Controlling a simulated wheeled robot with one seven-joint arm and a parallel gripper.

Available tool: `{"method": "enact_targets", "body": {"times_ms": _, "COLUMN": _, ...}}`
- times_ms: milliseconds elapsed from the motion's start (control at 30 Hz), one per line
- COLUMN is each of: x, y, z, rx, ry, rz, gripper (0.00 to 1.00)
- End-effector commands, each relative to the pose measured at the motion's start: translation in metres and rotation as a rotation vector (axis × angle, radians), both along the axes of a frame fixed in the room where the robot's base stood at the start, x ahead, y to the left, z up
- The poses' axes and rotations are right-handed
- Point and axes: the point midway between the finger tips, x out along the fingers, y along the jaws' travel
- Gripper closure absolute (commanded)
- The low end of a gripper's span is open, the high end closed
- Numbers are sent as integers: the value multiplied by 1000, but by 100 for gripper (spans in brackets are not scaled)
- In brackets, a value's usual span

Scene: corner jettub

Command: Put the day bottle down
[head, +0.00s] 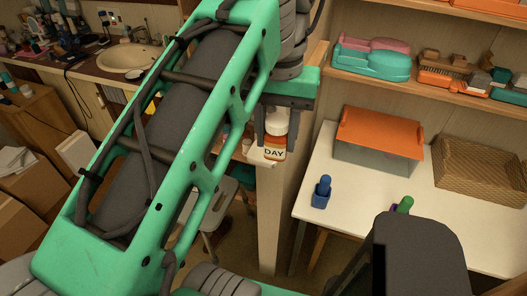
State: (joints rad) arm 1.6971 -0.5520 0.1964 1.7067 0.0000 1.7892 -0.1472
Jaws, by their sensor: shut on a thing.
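The day bottle (275,138) is an amber bottle with a white cap and a white label reading "DAY". It shows in the head view near the middle, upright, just below the green end of my arm. My gripper (272,125) is shut on the day bottle. The dark fingers reach down beside its upper part, and part of the bottle is hidden by them. A pale ledge (262,160) shows right under the bottle. I cannot tell whether the bottle touches it.
A white table (330,240) on the right bears an orange-lidded box (381,136), a woven basket (480,172), a blue bottle (322,192) and a green-topped item (404,205). Shelves above hold trays and brushes. A wooden post stands by the bottle. A sink counter is back left.

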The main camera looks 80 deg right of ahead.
Motion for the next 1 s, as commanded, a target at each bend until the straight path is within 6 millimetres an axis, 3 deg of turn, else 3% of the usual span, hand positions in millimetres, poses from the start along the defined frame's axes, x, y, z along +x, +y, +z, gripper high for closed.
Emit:
{"method": "enact_targets", "body": {"times_ms": 100, "x": -23, "y": 16, "z": 8, "rx": 1, "ry": 0, "rz": -94, "gripper": 100}}
{"method": "enact_targets", "body": {"times_ms": 200, "x": -24, "y": 15, "z": 7, "rx": 4, "ry": -1, "rz": -114, "gripper": 100}}
{"method": "enact_targets", "body": {"times_ms": 533, "x": 25, "y": -57, "z": -29, "rx": 7, "ry": 0, "rz": -108, "gripper": 100}}
{"method": "enact_targets", "body": {"times_ms": 600, "x": 31, "y": -67, "z": -47, "rx": 8, "ry": 0, "rz": -111, "gripper": 100}}
{"method": "enact_targets", "body": {"times_ms": 867, "x": 46, "y": -90, "z": -80, "rx": 5, "ry": 0, "rz": -113, "gripper": 100}}
{"method": "enact_targets", "body": {"times_ms": 1000, "x": 50, "y": -97, "z": -108, "rx": 6, "ry": 0, "rz": -114, "gripper": 100}}
